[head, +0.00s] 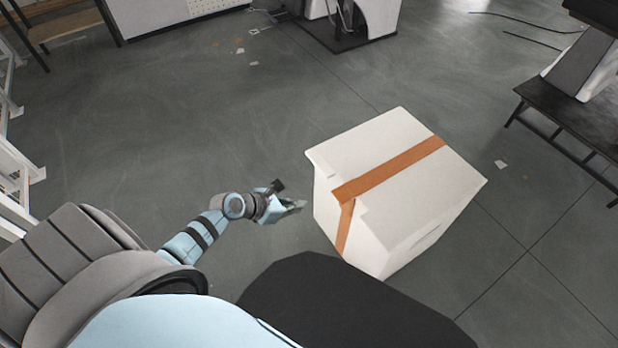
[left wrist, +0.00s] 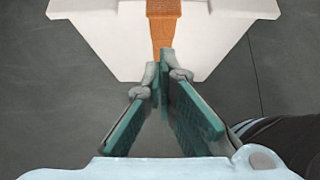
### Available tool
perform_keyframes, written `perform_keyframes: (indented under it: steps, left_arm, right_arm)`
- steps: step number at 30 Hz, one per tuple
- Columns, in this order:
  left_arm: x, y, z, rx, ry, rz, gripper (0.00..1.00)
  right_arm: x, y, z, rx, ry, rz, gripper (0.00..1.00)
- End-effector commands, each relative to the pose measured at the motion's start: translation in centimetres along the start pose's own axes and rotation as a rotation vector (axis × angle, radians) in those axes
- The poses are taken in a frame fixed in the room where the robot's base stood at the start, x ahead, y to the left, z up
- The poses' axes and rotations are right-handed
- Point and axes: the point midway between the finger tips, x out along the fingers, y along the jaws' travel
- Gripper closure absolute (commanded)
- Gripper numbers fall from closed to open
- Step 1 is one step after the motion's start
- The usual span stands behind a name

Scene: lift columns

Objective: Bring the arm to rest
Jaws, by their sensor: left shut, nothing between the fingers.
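My left arm reaches forward from the left in the head view, and its gripper (head: 297,206) is beside the left side of a white box (head: 398,190). In the left wrist view the two green-padded fingers of the left gripper (left wrist: 164,58) meet at their tips, shut and empty. The white box (left wrist: 110,35) lies just beyond the tips, with its orange tape strip (left wrist: 163,22) in line with them. I cannot tell whether the tips touch the box. My right gripper is not in view.
Grey floor (head: 150,130) is open to the left of and beyond the box. A dark bench (head: 570,115) stands at the right. A white cabinet (head: 165,15) and a white machine (head: 378,18) stand at the back. White frames (head: 15,175) line the left edge.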

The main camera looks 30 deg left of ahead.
Motion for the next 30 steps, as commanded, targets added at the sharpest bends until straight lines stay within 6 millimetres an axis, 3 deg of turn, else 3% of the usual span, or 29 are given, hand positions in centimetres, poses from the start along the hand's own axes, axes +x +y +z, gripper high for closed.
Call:
perform_keyframes:
  steps: [3, 12, 14, 17, 19, 20, 21, 23, 24, 26, 27, 30]
  left_arm:
    - [-1.0, -0.1, 0.1, 0.0, 0.001, -0.001, 1.0]
    - [-1.1, 0.3, 0.1, -0.051, -0.01, 0.012, 1.0]
    - [-1.1, 0.9, 1.4, -0.231, -0.087, 0.028, 1.0]
    - [-1.1, 3.1, 1.0, -0.798, -0.241, 0.058, 1.0]
    - [-1.8, 5.0, -2.6, -1.388, -0.349, 0.134, 1.0]
    - [-2.4, 5.5, -5.6, -1.668, -0.391, 0.197, 1.0]
    - [-3.3, 5.2, -10.1, -2.01, -0.438, 0.302, 1.0]
    - [-4.8, 3.4, -16.5, -2.4, -0.49, 0.476, 1.0]
    - [-6.0, 1.2, -20.3, -2.61, -0.514, 0.604, 1.0]
    - [-8.0, -2.7, -25.2, -2.859, -0.541, 0.806, 1.0]
    - [-9.3, -5.5, -27.7, 2.92, 0.539, -0.918, 1.0]
    - [-12.2, -12.0, -31.5, 2.646, 0.448, -1.002, 1.0]
  right_arm:
    - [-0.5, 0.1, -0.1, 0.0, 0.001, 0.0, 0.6]
    - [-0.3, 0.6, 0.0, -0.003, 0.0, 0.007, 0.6]
    - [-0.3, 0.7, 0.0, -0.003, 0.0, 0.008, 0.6]
    - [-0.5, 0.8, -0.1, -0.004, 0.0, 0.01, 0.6]
    - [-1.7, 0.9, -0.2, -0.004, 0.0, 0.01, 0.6]
    - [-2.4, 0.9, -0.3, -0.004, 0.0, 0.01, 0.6]
    - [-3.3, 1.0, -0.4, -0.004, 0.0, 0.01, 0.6]
    - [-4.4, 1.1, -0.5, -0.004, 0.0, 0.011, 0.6]
    - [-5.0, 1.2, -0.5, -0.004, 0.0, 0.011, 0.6]
    - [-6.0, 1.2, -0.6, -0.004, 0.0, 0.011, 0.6]
    - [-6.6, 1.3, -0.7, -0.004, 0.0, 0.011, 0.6]
    - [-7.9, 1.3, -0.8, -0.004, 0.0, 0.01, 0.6]
